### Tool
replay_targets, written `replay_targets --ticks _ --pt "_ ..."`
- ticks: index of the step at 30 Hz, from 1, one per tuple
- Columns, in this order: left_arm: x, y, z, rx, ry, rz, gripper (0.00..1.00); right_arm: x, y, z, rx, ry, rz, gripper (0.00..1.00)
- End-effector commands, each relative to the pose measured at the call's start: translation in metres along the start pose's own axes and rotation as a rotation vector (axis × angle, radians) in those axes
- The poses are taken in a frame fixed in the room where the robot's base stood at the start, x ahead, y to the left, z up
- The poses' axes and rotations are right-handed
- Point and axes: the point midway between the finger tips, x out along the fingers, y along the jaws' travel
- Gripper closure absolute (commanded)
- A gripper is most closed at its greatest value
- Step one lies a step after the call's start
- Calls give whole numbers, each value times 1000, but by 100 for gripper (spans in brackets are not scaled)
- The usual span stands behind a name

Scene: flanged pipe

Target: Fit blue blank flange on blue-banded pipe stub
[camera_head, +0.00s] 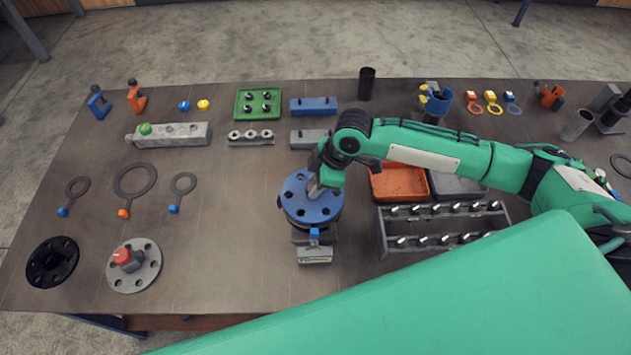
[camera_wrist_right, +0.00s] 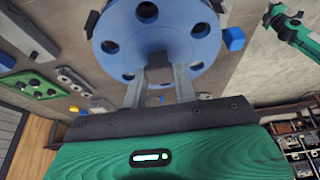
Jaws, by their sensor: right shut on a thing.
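In the right wrist view the fingers (camera_wrist_right: 160,80) close on a grey piece at the middle of the blue flange (camera_wrist_right: 197,48). The flange lies over a dark stub on a grey stand (camera_head: 315,255). A small blue tag (camera_head: 314,236) shows at the stand's front. The disc hides the stub's face, so I cannot tell whether they touch or the holes line up. My left gripper is out of view.
A rack of bolts (camera_head: 445,228), an orange tray (camera_head: 399,182) and a grey tray (camera_head: 458,186) stand right of the flange. A red-knobbed flange (camera_head: 148,274), a black flange (camera_head: 52,262) and ring gaskets (camera_head: 135,180) lie left. The table between is clear.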

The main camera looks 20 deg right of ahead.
Motion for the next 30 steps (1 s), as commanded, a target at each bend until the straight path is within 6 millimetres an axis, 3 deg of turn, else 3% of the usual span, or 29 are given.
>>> replay_targets --ticks 21,22,24,26,30 --pt "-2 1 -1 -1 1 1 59 7 0 2 0 2 1 100" --pt "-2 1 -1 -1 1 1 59 7 0 2 0 2 1 67" --pt "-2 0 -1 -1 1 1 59 7 0 2 0 2 1 54" --pt "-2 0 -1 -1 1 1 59 7 0 2 0 1 1 46" --pt "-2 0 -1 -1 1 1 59 8 0 3 0 1 0 46"
